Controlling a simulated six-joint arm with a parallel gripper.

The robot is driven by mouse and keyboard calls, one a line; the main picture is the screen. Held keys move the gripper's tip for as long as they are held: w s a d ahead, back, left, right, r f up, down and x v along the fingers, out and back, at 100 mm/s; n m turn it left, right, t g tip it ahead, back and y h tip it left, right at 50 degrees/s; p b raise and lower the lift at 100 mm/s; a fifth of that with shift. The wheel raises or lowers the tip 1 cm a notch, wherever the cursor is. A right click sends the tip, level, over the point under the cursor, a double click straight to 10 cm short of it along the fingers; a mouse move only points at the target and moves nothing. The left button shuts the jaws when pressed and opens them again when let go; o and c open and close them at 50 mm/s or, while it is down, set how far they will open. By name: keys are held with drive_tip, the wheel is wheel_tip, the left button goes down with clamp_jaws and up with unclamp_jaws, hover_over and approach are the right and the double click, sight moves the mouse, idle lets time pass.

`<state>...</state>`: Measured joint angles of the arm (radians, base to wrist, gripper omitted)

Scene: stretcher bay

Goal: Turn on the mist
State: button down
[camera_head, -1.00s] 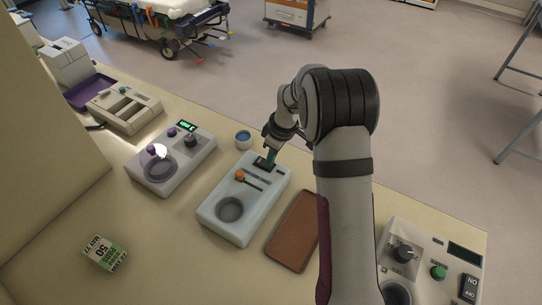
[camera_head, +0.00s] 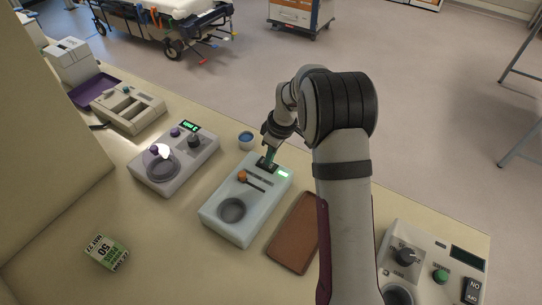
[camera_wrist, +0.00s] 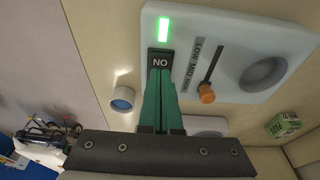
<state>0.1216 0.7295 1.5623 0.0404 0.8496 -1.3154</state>
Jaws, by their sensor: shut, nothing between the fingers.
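A pale device (camera_head: 215,212) stands on the counter with a round recess, an orange-knobbed slider (camera_head: 243,176) and a dark rocker switch. In the wrist view the switch (camera_wrist: 160,61) shows lettering that reads "NO" from this side, and the slider's orange knob (camera_wrist: 206,93) sits beside a scale with "LOW" and "MID". A green indicator (camera_wrist: 164,27) is lit beyond the switch; it also glows in the head view (camera_head: 284,174). My gripper (camera_wrist: 161,76) is shut and empty, its green fingertips at the switch's near edge, seemingly touching it.
A grey device with purple knobs (camera_head: 150,180) and a small blue-topped cup (camera_head: 246,141) stand to the left. A brown tray (camera_head: 296,232) and another control unit (camera_head: 437,262) are on the right. A pod box (camera_head: 106,251) lies front left.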

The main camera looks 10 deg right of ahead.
drive_tip(key=v, duration=0.5)
drive_tip(key=w+a+v, duration=0.1)
drive_tip(key=v, duration=0.6)
hover_over(274, 167)
drive_tip(key=s+d, duration=0.3)
drive_tip(key=shift+s+r, duration=0.15)
drive_tip(key=shift+r, duration=0.2)
